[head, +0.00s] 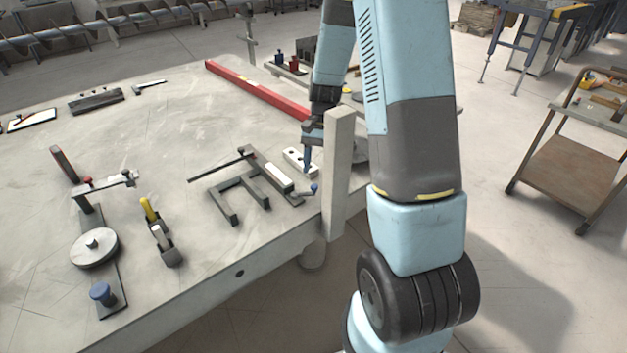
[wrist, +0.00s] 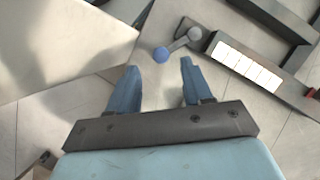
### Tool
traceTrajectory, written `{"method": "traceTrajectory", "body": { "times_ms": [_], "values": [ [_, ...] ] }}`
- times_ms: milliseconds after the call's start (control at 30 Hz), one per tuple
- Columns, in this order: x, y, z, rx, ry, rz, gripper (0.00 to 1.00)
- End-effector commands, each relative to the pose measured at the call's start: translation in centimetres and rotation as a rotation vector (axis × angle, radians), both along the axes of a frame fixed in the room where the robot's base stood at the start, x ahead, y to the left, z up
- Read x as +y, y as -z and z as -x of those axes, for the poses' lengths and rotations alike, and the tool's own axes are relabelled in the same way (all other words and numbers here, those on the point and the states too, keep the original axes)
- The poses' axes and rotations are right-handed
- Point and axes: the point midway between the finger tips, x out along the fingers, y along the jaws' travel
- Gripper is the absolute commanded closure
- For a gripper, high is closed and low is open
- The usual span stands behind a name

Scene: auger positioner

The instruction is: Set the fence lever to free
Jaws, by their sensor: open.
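The fence lever (head: 305,191) is a short grey arm with a blue ball knob, at the right end of a dark fence frame (head: 265,178) with a white scale strip. In the wrist view the lever (wrist: 178,45) slants from its grey pivot at upper right down-left to the blue knob. My gripper (head: 307,160) is open, with blue fingers pointing down, above and behind the lever. In the wrist view my gripper (wrist: 155,72) has its fingertips apart, and the knob shows between and just beyond them. Nothing is held. I cannot tell the height gap.
A pale upright post (head: 337,175) stands at the table edge close right of the lever. A light block with holes (head: 297,158) lies behind the fence. The table's left middle is clear.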

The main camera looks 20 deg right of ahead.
Motion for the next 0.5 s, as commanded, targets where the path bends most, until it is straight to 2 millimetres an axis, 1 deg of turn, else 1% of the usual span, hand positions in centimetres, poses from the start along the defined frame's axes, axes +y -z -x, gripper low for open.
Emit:
{"method": "traceTrajectory", "body": {
  "times_ms": [33,200,333,500],
  "values": [
    [0.2,0.8,0.3,0.003,-0.001,0.0,0.5],
    [0.7,2.8,1.0,0.001,-0.001,0.0,0.5],
    [1.0,3.7,1.3,0.001,-0.002,0.0,0.5],
    [1.1,4.1,1.4,-0.001,-0.002,0.0,0.5]
  ]
}}
